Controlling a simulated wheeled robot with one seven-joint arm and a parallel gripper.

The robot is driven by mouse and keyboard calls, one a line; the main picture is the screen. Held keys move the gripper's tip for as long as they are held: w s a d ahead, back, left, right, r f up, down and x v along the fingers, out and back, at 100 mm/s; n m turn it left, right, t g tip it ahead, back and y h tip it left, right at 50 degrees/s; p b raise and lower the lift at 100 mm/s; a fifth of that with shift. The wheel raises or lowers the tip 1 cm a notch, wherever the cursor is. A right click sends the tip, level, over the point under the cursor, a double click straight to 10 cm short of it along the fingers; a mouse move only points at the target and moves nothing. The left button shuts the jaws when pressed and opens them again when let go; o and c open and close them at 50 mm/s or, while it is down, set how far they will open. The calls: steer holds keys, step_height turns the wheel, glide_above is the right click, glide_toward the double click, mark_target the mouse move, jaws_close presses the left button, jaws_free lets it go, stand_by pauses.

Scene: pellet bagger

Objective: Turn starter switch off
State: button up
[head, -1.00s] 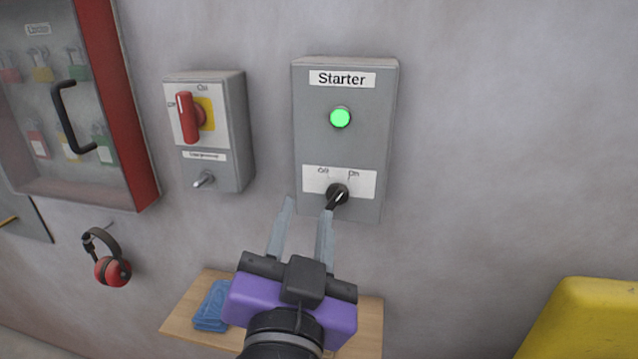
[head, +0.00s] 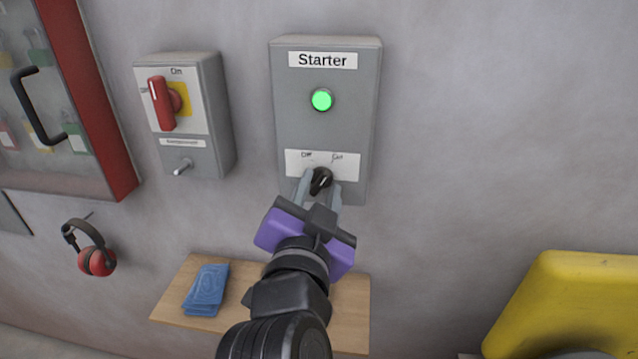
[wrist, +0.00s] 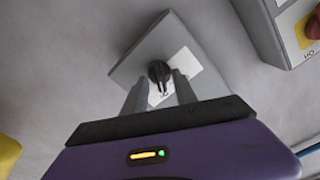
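The grey Starter box (head: 350,125) is on the wall in the head view, with a lit green lamp (head: 321,100). Its black rotary switch (head: 321,180) sits low on the box, below the Off and On marks. The knob leans to the upper right, toward On. My gripper (head: 322,188) is at the switch with its fingers apart, one on each side of the knob. In the wrist view the switch (wrist: 159,72) shows between and just beyond the fingertips (wrist: 158,85). I cannot tell whether either finger touches it.
A grey box with a red rotary handle (head: 160,104) and a small toggle (head: 182,167) is to the left. A wooden shelf (head: 345,315) with blue cloths (head: 206,290) is below. Red earmuffs (head: 96,260) hang left. A yellow object (head: 565,300) stands lower right.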

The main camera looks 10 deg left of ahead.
steer(key=shift+w, duration=0.25)
steer(key=shift+c, duration=0.2)
jaws_close()
steer(key=shift+n, duration=0.4)
steer(key=n+p, duration=0.2)
steer(key=n, duration=0.3)
steer(key=n+p, duration=0.2)
steer(key=n, duration=0.4)
steer(key=shift+a, duration=0.15)
steer(key=shift+f+p, duration=0.1)
steer(key=shift+p, duration=0.2)
